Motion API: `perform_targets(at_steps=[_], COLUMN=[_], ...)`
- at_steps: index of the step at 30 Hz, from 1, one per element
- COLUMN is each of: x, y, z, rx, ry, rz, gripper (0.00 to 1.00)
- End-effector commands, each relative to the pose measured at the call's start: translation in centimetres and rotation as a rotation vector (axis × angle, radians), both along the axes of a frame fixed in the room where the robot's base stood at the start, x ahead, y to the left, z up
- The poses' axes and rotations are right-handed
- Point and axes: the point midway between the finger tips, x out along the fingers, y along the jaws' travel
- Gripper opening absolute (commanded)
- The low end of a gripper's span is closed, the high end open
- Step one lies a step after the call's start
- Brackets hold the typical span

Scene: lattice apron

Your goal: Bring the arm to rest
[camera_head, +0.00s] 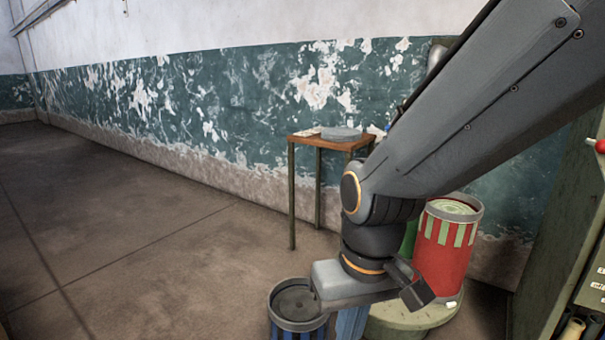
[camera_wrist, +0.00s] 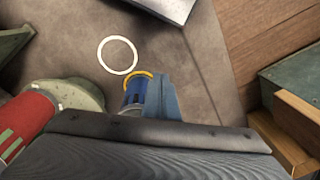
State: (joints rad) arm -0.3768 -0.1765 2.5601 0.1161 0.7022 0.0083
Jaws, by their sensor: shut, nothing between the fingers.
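My arm reaches in from the upper right of the head view and bends down at a dark joint. My gripper (camera_head: 350,324) hangs below the grey wrist block, pointing down, with its fingertips cut off by the lower picture edge. In the wrist view my gripper (camera_wrist: 165,95) shows as a narrow blue-grey shape beyond the dark wrist housing. It is shut and holds nothing. It hangs close beside a blue striped bin (camera_head: 297,322) in the head view; I cannot tell whether they touch.
A red striped drum (camera_head: 447,245) and a round green base (camera_head: 410,318) stand close right of my gripper. A small wooden-topped table (camera_head: 305,141) stands by the wall. A green cabinet (camera_head: 560,240) is at right. Open floor (camera_head: 130,220) lies left.

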Motion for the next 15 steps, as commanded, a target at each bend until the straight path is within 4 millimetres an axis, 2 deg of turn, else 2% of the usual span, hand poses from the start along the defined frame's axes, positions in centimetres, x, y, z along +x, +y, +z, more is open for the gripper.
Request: perform_targets(at_steps=[1,15], x=[-0.2,-0.9], y=[-0.8,-7.8], z=[1.8,10.1], rx=[-0.006,-0.055], ry=[0.003,0.024], rz=[-0.022,-0.186], gripper=[0.00,0.00])
